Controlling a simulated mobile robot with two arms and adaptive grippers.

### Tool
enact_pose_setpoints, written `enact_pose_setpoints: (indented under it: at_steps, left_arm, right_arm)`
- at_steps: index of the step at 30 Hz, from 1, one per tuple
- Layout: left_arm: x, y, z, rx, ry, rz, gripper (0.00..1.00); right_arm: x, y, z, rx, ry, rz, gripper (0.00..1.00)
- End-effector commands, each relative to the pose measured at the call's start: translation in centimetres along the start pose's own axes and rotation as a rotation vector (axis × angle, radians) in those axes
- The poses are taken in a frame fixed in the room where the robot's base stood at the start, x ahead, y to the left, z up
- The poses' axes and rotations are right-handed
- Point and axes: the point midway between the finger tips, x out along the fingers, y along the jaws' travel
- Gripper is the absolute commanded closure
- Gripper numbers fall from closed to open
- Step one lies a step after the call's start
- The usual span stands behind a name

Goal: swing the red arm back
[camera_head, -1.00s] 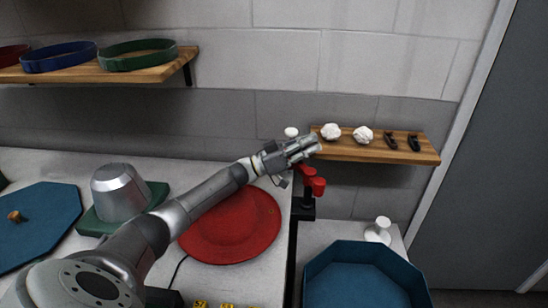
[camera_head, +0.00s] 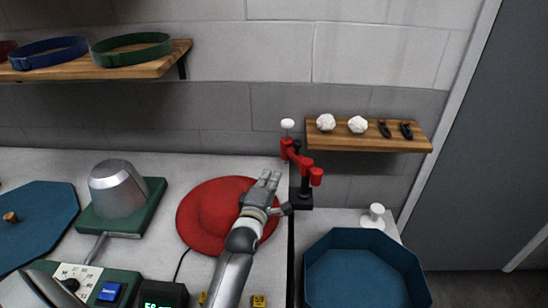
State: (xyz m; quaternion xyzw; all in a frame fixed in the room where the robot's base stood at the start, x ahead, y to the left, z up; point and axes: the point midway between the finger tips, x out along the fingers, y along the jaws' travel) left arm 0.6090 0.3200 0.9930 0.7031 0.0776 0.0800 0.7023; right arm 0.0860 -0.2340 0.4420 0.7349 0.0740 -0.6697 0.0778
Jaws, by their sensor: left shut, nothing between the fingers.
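The red arm (camera_head: 298,158) is a jointed red lever on a black post (camera_head: 301,195) at the counter's right edge. It extends up and back toward the wall, with a white knob (camera_head: 287,124) near its far end. My left gripper (camera_head: 269,178) is shut and empty, over the right part of the red hat (camera_head: 205,215), left of the black post. A gap shows between its fingertips and the red arm. My right gripper is not in view.
A blue octagonal bin (camera_head: 362,238) stands at the right, with a white knob-shaped piece (camera_head: 373,216) behind it. A wooden shelf (camera_head: 372,142) holds white puffs and dark clips. A metal dome on a green base (camera_head: 150,212) and a control panel (camera_head: 125,287) are left.

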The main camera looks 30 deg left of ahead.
Motion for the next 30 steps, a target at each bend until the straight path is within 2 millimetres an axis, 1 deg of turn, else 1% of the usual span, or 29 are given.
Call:
enact_pose_setpoints:
  at_steps: [2,5,15,21,25,30]
  left_arm:
    - [0.2,0.0,-0.1,-0.005,0.002,-0.006,1.00]
    - [1.2,0.1,-0.1,-0.003,0.002,-0.004,1.00]
    - [6.2,0.1,0.0,-0.002,0.001,-0.003,1.00]
    - [8.6,0.0,0.0,-0.001,0.001,-0.003,1.00]
    - [9.4,0.0,0.0,-0.001,0.001,-0.002,1.00]
    - [9.9,-0.1,0.0,-0.001,0.001,-0.003,1.00]
  right_arm:
    - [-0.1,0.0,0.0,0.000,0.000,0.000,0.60]
    - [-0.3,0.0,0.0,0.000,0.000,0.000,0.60]
    - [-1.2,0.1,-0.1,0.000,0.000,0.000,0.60]
    - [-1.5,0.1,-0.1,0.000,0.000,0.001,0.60]
    - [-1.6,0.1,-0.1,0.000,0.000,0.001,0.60]
    - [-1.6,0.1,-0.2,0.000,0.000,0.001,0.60]
